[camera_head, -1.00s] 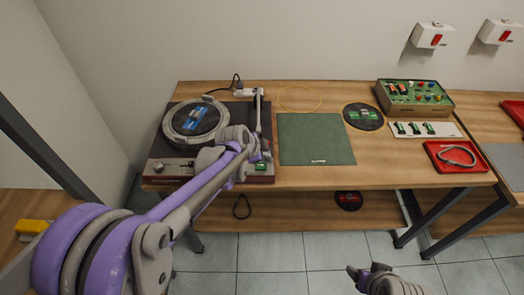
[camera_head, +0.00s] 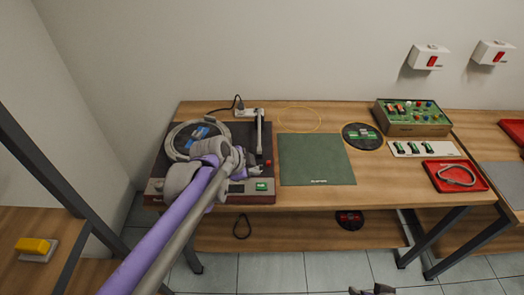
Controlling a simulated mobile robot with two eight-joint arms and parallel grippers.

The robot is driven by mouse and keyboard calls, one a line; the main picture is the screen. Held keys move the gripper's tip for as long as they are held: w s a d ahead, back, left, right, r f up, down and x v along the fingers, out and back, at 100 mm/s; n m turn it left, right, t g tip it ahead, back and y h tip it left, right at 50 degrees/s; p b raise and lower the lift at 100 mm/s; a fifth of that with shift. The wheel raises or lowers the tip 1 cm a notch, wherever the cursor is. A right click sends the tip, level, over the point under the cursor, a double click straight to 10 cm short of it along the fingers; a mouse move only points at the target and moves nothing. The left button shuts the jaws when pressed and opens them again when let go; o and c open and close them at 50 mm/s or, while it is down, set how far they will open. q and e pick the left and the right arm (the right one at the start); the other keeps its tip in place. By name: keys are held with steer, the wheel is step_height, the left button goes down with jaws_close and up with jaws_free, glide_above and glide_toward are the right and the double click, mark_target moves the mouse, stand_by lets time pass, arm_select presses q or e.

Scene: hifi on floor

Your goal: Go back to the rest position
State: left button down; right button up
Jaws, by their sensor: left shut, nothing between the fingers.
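My left arm reaches in from the bottom left. Its gripper (camera_head: 222,160) is over the turntable (camera_head: 165,188) on the workbench, and the arm's wrist hides part of the deck. The fingers are small and partly hidden by the wrist; they are shut with nothing held. Whether they touch the deck I cannot tell. My right gripper (camera_head: 372,290) shows only as a small tip at the bottom edge, in front of the bench and over the tiled floor. Its fingers are mostly cut off, so I cannot tell if it is open.
The wooden bench (camera_head: 380,185) also holds a green mat (camera_head: 315,160), a black disc (camera_head: 360,137), a green control box (camera_head: 412,118) and a red tray (camera_head: 456,175). A lower shelf (camera_head: 300,232) is underneath. A yellow button (camera_head: 33,246) is at left. Tiled floor in front is clear.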

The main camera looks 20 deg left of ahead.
arm_select(q)
steer(key=s+f+n+g+y+p, duration=0.1)
steer(key=s+f+n, duration=0.3)
steer(key=s+n, duration=0.9)
steer(key=s+y+p, duration=0.1)
steer(key=s, duration=0.9)
steer(key=shift+a+f+n+y, duration=0.2)
steer(key=shift+a+n+y, duration=0.1)
steer(key=shift+a+y, duration=0.1)
steer(key=c, duration=1.5)
jaws_free()
steer(key=shift+c, duration=0.2)
